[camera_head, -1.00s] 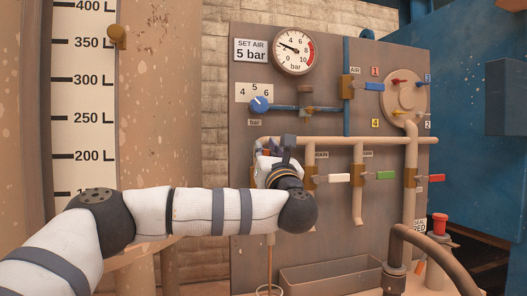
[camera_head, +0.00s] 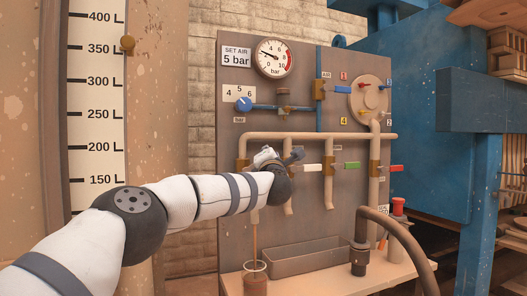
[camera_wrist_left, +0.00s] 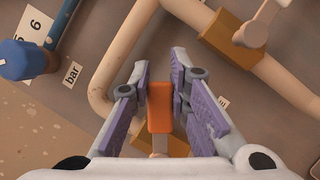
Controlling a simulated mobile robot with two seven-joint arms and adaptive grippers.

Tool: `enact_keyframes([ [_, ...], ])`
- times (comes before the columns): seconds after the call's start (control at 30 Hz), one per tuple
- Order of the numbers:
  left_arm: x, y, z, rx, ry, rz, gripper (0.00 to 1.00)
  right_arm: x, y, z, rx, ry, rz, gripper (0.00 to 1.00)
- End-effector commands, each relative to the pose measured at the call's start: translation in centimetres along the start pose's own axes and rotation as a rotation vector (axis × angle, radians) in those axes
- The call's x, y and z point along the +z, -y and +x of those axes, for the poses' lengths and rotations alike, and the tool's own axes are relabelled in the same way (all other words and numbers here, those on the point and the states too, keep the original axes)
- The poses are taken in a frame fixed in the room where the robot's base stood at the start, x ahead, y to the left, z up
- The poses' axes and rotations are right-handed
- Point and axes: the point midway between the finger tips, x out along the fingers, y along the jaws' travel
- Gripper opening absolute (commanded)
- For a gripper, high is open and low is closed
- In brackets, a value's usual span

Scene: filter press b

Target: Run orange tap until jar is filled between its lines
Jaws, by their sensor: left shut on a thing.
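The orange tap handle (camera_wrist_left: 159,108) stands between the two fingers of my left gripper (camera_wrist_left: 159,84) in the left wrist view, and the gripper is shut on it. In the head view my left gripper (camera_head: 270,158) covers that handle at the left end of the panel pipe. A thin brownish stream (camera_head: 254,238) runs down from the spout below. It falls into the jar (camera_head: 256,286) standing at the panel's foot. The jar is brown in its lower part with a pale ring near the top. Its lines and exact level are too small to read. My right gripper is out of view.
White (camera_head: 312,168), green (camera_head: 352,165) and red (camera_head: 396,168) tap handles sit to the right on the panel. An empty-looking trough (camera_head: 305,258) lies right of the jar. A dark curved pipe (camera_head: 395,222) rises in front of the shelf.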

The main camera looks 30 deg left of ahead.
Motion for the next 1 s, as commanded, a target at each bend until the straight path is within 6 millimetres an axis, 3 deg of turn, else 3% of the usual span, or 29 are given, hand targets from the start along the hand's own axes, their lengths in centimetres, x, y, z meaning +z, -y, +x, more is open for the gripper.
enact_keyframes([
  [0.5, -0.8, 2.5, 0.4, -0.156, -0.003, 0.391, 0.0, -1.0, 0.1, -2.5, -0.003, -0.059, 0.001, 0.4],
  [1.0, -1.5, 3.9, 0.2, -0.221, -0.004, 0.547, 0.0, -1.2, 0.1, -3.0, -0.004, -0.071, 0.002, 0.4],
])
